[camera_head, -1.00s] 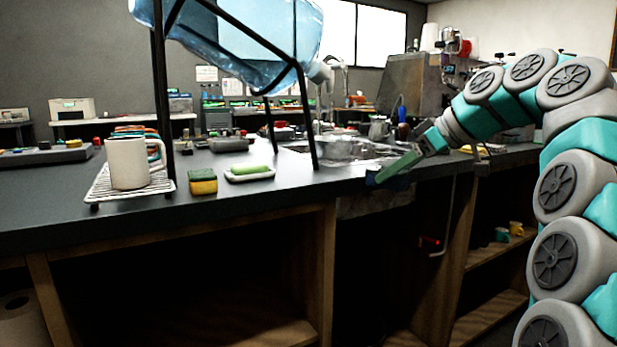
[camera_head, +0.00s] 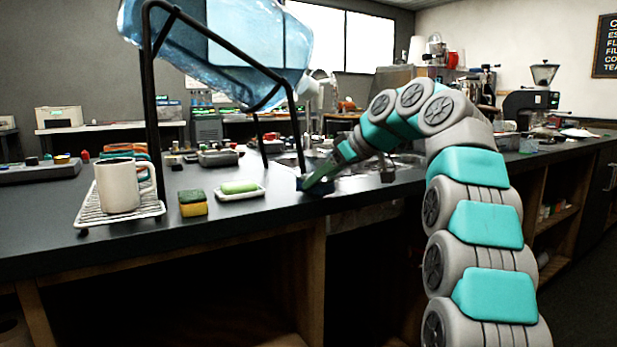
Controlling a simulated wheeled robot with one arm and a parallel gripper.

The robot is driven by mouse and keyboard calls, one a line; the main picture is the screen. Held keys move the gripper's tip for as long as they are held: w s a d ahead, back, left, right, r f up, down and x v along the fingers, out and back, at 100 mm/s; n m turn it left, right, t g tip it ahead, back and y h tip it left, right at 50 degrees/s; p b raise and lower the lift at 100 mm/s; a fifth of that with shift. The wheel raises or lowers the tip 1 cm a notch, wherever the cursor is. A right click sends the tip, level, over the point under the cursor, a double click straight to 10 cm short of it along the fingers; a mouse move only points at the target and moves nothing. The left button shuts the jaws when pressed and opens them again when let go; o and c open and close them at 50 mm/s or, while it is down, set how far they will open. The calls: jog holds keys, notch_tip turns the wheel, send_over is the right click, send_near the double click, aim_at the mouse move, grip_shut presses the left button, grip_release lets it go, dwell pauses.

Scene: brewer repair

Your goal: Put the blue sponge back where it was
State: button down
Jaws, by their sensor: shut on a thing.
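My gripper (camera_head: 316,182) reaches down to the left over the dark counter, just left of the sink. It is shut on a small dark blue block, the blue sponge (camera_head: 301,184), which shows at the fingertips. The fingers hide part of the sponge. It is low, close to the counter's front edge; I cannot tell whether it touches the counter. A yellow and green sponge (camera_head: 193,203) and a white dish with a green bar (camera_head: 240,195) lie on the counter to the left of my gripper.
A white mug (camera_head: 118,186) stands on a wire rack (camera_head: 88,217) at the left. A black metal stand (camera_head: 149,100) holds a large blue water bottle (camera_head: 225,50); its legs rise near the dish and my gripper. Counter (camera_head: 250,222) in front of the dish is clear.

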aim_at(309, 176)
jog(key=w+a, duration=0.1)
jog(key=a+p, duration=0.1)
jog(key=shift+w+a, duration=0.35)
jog(key=shift+w, duration=0.05)
jog(key=shift+f, duration=0.4)
jog(key=shift+f, duration=0.15)
jog(key=shift+c, duration=0.9)
grip_release()
jog(key=shift+r, duration=0.3)
